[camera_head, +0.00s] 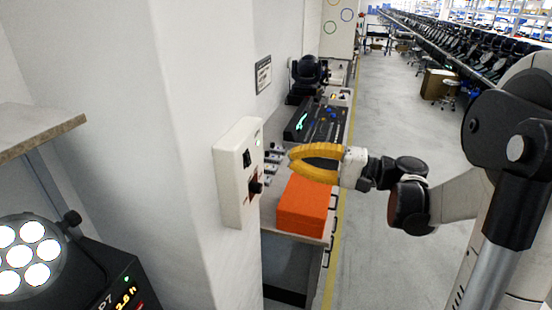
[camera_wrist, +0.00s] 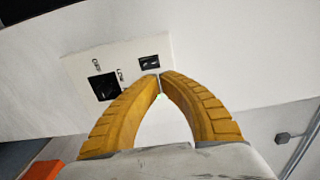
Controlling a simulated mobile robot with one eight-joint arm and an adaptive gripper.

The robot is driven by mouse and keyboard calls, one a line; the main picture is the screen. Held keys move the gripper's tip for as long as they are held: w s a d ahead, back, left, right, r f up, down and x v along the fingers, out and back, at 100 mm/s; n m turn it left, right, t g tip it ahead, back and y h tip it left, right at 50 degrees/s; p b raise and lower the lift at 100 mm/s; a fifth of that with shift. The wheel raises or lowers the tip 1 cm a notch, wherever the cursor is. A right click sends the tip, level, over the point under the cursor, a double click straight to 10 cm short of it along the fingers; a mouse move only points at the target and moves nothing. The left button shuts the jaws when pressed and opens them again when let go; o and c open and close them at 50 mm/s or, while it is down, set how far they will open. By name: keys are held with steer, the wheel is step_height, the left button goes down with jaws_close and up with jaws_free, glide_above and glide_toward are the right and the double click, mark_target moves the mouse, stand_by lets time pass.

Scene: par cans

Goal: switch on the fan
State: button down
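A white control box (camera_head: 232,180) is fixed to the pillar in the head view. It has a small black rocker switch (camera_head: 246,158), a dark rotary knob (camera_head: 256,186) below it and a green light near the top. In the wrist view the box's rocker switch (camera_wrist: 149,62) is just beyond my fingertips, and the dark knob (camera_wrist: 103,87) with small lettering is to the left. My gripper (camera_head: 291,154) has yellow fingers with their tips together and nothing between them. It points at the box from the right, seemingly a little apart from it. I cannot identify a fan.
An orange box (camera_head: 305,207) lies on the bench below my gripper. A black mixing console (camera_head: 318,122) and a stage light (camera_head: 308,75) are further back. A lit lamp (camera_head: 28,255) stands at lower left. The aisle floor (camera_head: 385,120) is open.

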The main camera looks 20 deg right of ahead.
steer(key=v, duration=0.3)
steer(key=shift+s+d+r, duration=0.2)
steer(key=shift+d+r, duration=0.1)
steer(key=s+a+f+n+g+h+b, duration=0.1)
steer(key=s+a+f+g+h+b, duration=0.15)
steer(key=a+f+b, duration=0.35)
steer(key=s+a+f+g+h+b, duration=0.1)
steer(key=s+a+f+h+b, duration=0.2)
steer(key=f, duration=0.6)
steer(key=s+d+f+n+h+b, duration=0.1)
steer(key=s+f+n+h+b, duration=0.2)
steer(key=f, duration=0.4)
steer(key=s+d+f+n+h+b, duration=0.1)
steer(key=s+f+n+h+b, duration=0.2)
steer(key=s+f+h+b, duration=0.3)
step_height(320, 180, down, 2)
steer(key=shift+s+f, duration=0.25)
steer(key=shift+s, duration=0.45)
